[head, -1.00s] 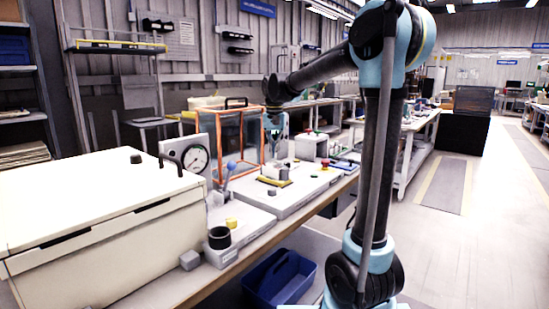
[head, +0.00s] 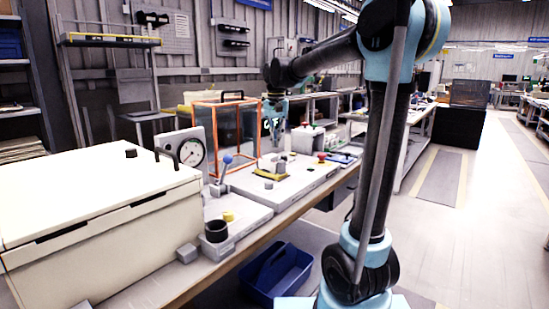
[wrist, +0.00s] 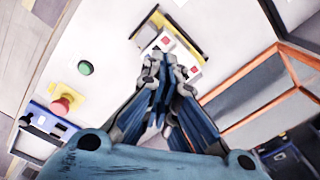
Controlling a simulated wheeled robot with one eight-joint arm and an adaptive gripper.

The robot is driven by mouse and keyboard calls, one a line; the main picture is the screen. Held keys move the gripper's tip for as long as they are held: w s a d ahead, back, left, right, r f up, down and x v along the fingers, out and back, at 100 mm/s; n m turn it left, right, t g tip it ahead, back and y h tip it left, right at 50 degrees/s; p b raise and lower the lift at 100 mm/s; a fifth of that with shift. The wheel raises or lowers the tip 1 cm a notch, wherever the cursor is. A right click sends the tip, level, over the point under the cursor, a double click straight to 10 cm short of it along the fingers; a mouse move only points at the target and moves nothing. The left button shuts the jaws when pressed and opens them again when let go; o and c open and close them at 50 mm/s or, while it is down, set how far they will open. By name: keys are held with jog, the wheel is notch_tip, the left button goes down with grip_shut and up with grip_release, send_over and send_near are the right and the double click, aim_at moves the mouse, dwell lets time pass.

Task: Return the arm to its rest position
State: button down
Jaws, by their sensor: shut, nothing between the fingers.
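My gripper (head: 277,143) hangs from my bent arm above the back part of the workbench, beside the orange-framed clear box (head: 226,140). In the wrist view my gripper (wrist: 160,68) has its blue-grey fingers together, with nothing held between them. It points down toward a pale panel (wrist: 115,50) and hides part of a small grey unit with yellow edges (wrist: 178,52). The fingers appear apart from the panel. In the head view the small yellow-edged unit (head: 270,171) sits on the panel below my gripper.
The orange-framed box is close on the gripper's left in the head view. A gauge (head: 190,152), a blue-knobbed lever (head: 227,159) and a large white chest (head: 100,205) stand nearer. A red button (wrist: 62,106) and green button (wrist: 85,68) are on the panel. A blue tote (head: 277,275) sits below.

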jog(key=s+d+f+t, duration=0.1)
jog(key=s+d+f, duration=0.3)
jog(key=s+d, duration=0.35)
jog(key=s+d+f, duration=0.4)
jog(key=s+d, duration=0.2)
jog(key=s, duration=0.3)
jog(key=s+d+f, duration=0.3)
jog(key=s+f, duration=0.3)
jog(key=f, duration=0.1)
jog(key=s+d+f+n+t, duration=0.1)
jog(key=s+d+f, duration=0.2)
jog(key=s+f, duration=0.4)
jog(key=shift+s+f+n, duration=0.3)
jog(key=shift+f, duration=0.25)
